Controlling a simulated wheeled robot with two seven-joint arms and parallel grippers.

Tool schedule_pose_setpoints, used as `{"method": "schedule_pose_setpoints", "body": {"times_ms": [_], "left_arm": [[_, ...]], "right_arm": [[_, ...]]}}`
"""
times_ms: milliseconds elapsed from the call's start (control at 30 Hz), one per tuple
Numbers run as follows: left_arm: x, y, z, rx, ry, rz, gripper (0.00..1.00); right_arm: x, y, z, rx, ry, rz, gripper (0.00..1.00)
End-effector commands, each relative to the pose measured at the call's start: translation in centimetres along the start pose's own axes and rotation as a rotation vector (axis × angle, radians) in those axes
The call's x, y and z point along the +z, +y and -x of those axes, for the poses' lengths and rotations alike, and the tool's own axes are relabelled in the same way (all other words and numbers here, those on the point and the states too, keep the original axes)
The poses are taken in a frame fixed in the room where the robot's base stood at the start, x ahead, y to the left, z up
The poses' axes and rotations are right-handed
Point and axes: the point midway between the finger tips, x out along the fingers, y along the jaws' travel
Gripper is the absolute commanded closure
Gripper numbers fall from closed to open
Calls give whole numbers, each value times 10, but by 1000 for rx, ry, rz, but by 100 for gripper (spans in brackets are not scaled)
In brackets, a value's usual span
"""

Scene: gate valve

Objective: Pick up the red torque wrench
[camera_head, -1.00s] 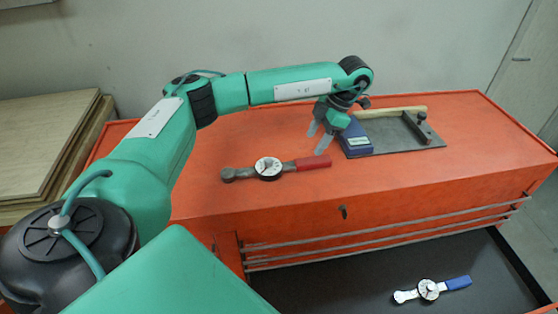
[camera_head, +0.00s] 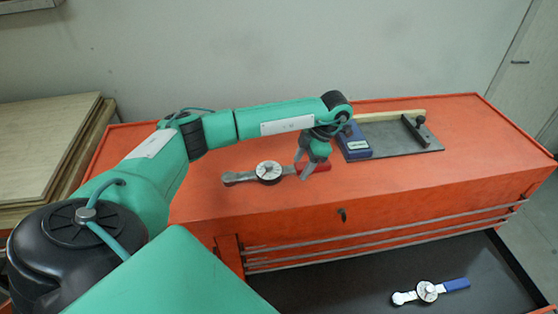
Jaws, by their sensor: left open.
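The red torque wrench (camera_head: 269,172) lies flat on top of the orange tool cabinet (camera_head: 240,205). Its round white dial is in the middle, its grey head points left and its red handle points right. My left gripper (camera_head: 302,174) points down at the red handle, with its grey fingers apart near the handle's left part. The fingers and wrist hide part of the handle. I cannot tell whether the fingers touch it. My right gripper is not in view.
A blue-handled torque wrench (camera_head: 428,291) lies in the open dark drawer (camera_head: 350,296) below. Behind my gripper are a blue box (camera_head: 354,142) and a grey plate (camera_head: 395,143) with a wooden bar. Wooden boards (camera_head: 45,145) stand at the left. The cabinet's front right top is clear.

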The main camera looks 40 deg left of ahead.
Motion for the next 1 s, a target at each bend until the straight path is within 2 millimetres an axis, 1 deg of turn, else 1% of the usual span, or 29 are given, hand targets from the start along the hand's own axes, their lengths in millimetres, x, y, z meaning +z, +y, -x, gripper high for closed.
{"method": "schedule_pose_setpoints", "body": {"times_ms": [267, 367, 500, 567, 600, 1000], "left_arm": [[0, 0, -3, 0, -1, 0, 41], [0, 0, -3, 0, 0, 0, 59], [0, 0, -3, 0, 0, 1, 86], [0, 0, -3, 0, 0, 1, 98], [0, 0, -3, 0, 0, 1, 100], [-1, 1, 0, 1, -1, 1, 100]], "right_arm": [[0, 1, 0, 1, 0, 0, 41], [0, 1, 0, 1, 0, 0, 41], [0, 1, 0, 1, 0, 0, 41], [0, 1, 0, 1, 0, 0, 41], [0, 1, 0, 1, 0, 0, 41], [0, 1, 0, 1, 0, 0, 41]]}}
